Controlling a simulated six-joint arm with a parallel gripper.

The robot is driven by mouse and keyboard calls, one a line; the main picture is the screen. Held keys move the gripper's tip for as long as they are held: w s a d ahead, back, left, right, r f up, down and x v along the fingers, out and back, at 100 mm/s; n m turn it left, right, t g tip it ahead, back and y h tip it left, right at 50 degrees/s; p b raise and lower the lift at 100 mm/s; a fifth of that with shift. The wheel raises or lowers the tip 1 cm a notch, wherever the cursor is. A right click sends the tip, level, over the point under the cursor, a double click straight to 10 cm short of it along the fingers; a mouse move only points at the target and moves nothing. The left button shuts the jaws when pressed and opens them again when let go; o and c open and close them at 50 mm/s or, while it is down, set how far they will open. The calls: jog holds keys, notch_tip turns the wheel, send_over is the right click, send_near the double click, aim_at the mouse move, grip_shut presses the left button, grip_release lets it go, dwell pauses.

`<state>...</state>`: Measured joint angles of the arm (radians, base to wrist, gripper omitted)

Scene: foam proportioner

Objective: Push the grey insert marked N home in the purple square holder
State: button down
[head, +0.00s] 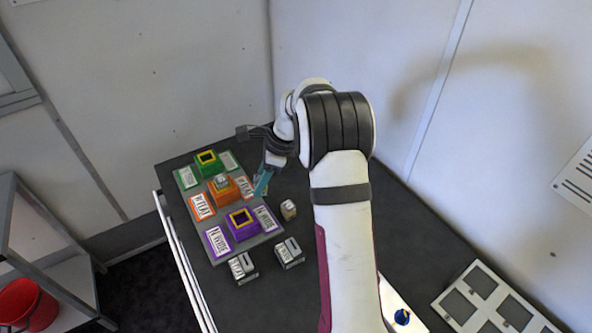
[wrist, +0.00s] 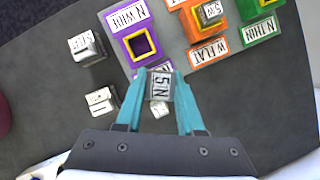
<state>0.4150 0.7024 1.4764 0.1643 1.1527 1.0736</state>
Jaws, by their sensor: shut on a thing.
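My gripper (wrist: 159,76) has teal fingers shut on a grey insert (wrist: 159,87) marked N in the wrist view. The label face turns toward the wrist camera. The purple square holder (wrist: 139,46) has a yellow-rimmed square opening that looks empty; in the wrist view it lies just beyond the fingertips, a little left. In the head view the purple holder (head: 243,224) is nearest on the grey board, and my gripper (head: 262,186) is beyond it to the right, beside the orange holder. The held insert is mostly hidden in the head view.
The orange holder (head: 222,190) has an insert in it; the green holder (head: 207,163) stands farther back. A small loose insert (head: 288,209) lies right of the board. Two grey labelled blocks (head: 242,267) (head: 289,253) stand in front of it.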

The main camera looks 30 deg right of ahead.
jog(key=a+n+g, duration=0.2)
jog(key=a+n, duration=0.4)
jog(key=shift+y, duration=0.3)
jog(key=shift+s+a+f, duration=0.15)
jog(key=shift+f, duration=1.25)
jog(key=shift+s+a+f, duration=0.15)
jog(key=shift+f, duration=1.25)
jog(key=shift+c, duration=2.2)
grip_release()
jog(key=shift+o, duration=0.3)
jog(key=shift+o, duration=1.3)
